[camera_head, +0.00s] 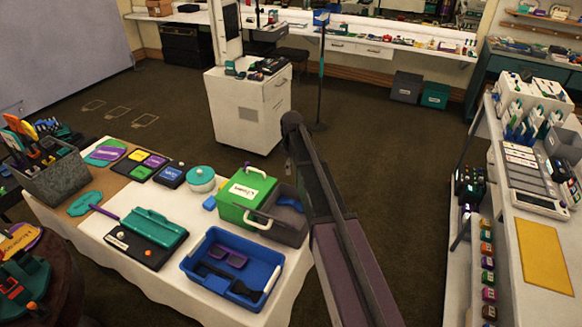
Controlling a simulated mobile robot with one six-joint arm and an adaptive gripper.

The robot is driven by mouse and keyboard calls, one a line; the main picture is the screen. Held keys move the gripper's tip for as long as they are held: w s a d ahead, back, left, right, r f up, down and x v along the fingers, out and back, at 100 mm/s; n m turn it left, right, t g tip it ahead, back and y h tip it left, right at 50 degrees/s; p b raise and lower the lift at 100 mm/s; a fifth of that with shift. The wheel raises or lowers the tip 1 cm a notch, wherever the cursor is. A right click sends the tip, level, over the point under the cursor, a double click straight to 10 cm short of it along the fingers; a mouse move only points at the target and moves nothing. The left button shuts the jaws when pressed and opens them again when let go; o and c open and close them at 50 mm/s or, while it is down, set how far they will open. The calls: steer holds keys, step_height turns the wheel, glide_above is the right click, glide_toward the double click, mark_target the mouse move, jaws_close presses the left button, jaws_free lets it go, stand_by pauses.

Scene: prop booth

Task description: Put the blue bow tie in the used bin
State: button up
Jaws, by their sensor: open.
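A small blue object (209,203) lies on the white-clothed table, left of a green box; it is too small to tell whether it is the bow tie. The green box (236,211) has a white label that I cannot read and a pale handle. I cannot tell which is the used bin. My arm rises in front of the table's right end. My gripper's fingers do not show.
A blue tray (190,268) with purple glasses (229,257) and a brush stands at the table's front. A teal case (153,228), a round teal-lidded pot (201,178) and colored cards (147,161) lie nearby. A white drawer cabinet (237,117) stands behind; the floor right of the table is clear.

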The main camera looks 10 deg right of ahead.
steer(key=shift+s, duration=0.1)
steer(key=s+m, duration=1)
steer(key=s, duration=1.9)
steer(key=shift+a+m, duration=0.15)
steer(key=shift+m, duration=0.25)
